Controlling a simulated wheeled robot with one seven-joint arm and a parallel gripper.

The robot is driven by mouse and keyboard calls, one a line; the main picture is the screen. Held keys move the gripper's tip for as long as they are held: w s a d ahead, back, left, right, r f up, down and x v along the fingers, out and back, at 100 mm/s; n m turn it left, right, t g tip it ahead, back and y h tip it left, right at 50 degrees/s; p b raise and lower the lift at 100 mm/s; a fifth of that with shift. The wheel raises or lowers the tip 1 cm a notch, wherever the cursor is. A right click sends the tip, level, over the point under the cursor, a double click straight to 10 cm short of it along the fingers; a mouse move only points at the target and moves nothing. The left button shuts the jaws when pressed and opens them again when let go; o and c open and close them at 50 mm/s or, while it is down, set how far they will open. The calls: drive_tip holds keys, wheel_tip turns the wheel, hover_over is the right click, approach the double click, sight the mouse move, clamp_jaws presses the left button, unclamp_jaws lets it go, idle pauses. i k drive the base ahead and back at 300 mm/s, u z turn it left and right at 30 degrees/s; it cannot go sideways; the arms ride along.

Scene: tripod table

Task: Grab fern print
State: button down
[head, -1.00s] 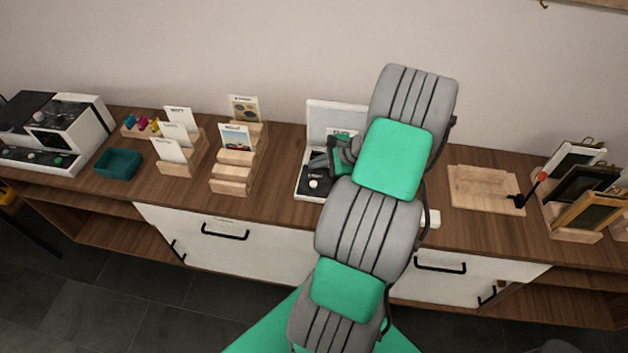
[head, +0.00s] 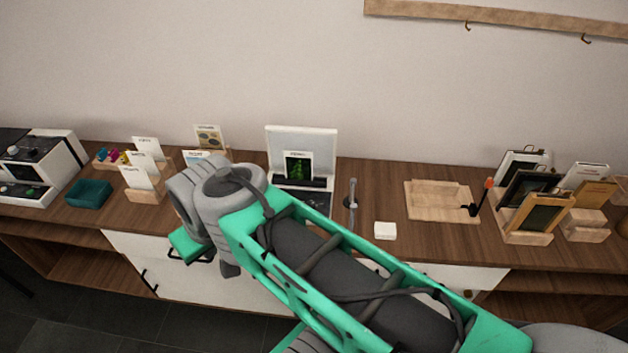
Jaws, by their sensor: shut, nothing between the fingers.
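The fern print (head: 299,166) is a small dark card with a green fern picture and a pale border. It stands upright in the white device (head: 301,137), in front of its raised white back panel. The device's dark front part is partly hidden by my arm, which crosses the view from the lower right to left of centre. My gripper cannot be made out; the far end of the arm is hidden behind its own links. Nothing is seen touching the print.
A small white block (head: 385,231) and an upright grey metal lever (head: 351,195) are right of the device. Further right are a wooden tray (head: 430,206) and a rack of frames (head: 525,236). Card stands, a teal bin (head: 89,194) and a white machine (head: 40,165) are at left.

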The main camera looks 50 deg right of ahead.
sight(298, 165)
drive_tip(key=z, duration=1.2)
drive_tip(key=i, duration=0.4)
drive_tip(key=u, duration=0.35)
drive_tip(key=k, duration=1.1)
drive_tip(key=u, duration=1.5)
drive_tip(key=i, duration=1.2)
drive_tip(key=z, duration=0.6)
drive_tip(key=i, duration=0.75)
drive_tip(key=z, duration=1.1)
drive_tip(key=i, duration=0.25)
drive_tip(key=z, duration=0.15)
